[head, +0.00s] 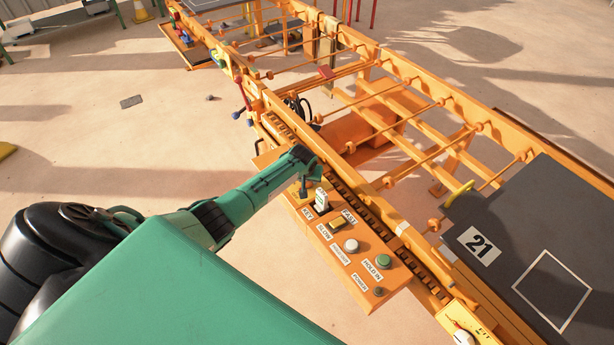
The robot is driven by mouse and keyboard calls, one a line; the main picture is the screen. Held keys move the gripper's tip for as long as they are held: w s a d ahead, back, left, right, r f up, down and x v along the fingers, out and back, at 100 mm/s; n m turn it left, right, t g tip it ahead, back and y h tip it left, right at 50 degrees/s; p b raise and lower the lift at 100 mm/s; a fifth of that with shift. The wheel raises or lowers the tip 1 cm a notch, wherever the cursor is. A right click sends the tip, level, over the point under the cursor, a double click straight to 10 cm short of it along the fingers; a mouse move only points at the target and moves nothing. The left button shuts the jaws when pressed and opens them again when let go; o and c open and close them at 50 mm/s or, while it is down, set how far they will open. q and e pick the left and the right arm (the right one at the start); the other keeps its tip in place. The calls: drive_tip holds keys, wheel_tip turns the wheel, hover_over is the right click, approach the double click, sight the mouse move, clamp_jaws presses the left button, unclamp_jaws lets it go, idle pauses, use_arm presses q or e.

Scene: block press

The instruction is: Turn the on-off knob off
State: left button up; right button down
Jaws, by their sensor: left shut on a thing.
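The orange control panel (340,268) runs along the near side of the orange frame. My left gripper (304,188) reaches down to its upper-left end, next to the KEY label, and is shut on what appears to be the on-off knob. The knob is mostly hidden by the gripper, so its setting cannot be told. A small white upright piece (321,199) stands just right of the gripper. My right gripper is not in view.
A white dial (463,338) sits lower right. A grey plate marked 21 (520,215) lies right.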

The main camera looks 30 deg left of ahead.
use_arm(q)
drive_tip(key=shift+n, duration=0.3)
drive_tip(key=o, duration=1)
drive_tip(key=shift+c, duration=0.2)
drive_tip(key=shift+r, duration=0.1)
drive_tip(key=v, duration=1.3)
drive_tip(key=shift+d+r, duration=0.15)
drive_tip(key=shift+r, duration=0.15)
drive_tip(key=shift+s, duration=0.1)
